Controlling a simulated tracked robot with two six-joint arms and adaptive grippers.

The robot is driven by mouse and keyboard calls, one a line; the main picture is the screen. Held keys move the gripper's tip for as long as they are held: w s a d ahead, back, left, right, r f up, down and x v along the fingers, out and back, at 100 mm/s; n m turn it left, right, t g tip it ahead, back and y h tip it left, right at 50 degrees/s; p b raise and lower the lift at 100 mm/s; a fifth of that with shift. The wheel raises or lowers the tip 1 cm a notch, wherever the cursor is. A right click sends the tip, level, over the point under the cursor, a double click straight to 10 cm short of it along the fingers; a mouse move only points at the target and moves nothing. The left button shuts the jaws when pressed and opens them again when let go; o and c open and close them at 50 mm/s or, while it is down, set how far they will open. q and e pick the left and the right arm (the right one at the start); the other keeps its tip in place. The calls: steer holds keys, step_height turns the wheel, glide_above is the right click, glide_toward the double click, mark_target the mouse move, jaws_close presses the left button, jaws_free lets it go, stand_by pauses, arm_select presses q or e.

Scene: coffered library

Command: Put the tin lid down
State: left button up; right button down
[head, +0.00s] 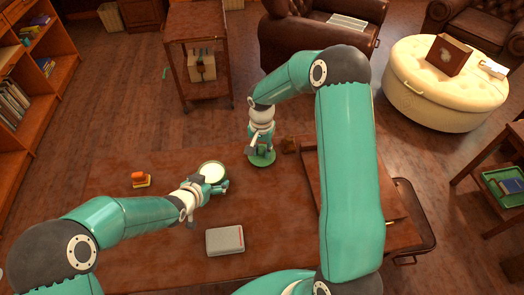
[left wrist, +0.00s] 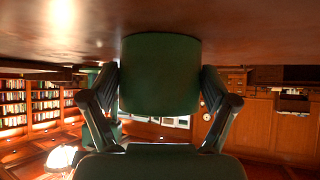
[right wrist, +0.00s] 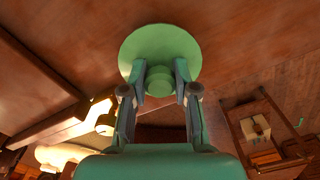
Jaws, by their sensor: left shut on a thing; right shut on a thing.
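The tin lid (head: 261,158) is a flat green disc with a knob. My right gripper (head: 262,148) is shut on its knob; the right wrist view shows the lid (right wrist: 160,50) flat under the fingers, at the table's far edge. Whether it touches the table I cannot tell. The green tin (head: 212,171), open at the top with a pale inside, stands to the left of the lid, apart from it. My left gripper (head: 213,187) is shut on the tin's side; the tin body (left wrist: 160,75) fills the space between the fingers in the left wrist view.
A small brown object (head: 289,146) is right of the lid. A wooden cart (head: 198,98) stands beyond.

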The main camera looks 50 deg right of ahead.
mark_target(262, 148)
arm_select(q)
steer(key=shift+f, duration=0.1)
arm_select(e)
steer(key=shift+f, duration=0.5)
steer(key=shift+f, duration=0.1)
steer(key=c, duration=0.9)
jaws_free()
step_height(262, 148, up, 12)
steer(key=shift+r, duration=0.15)
arm_select(q)
steer(key=o, duration=0.9)
steer(key=shift+c, duration=0.2)
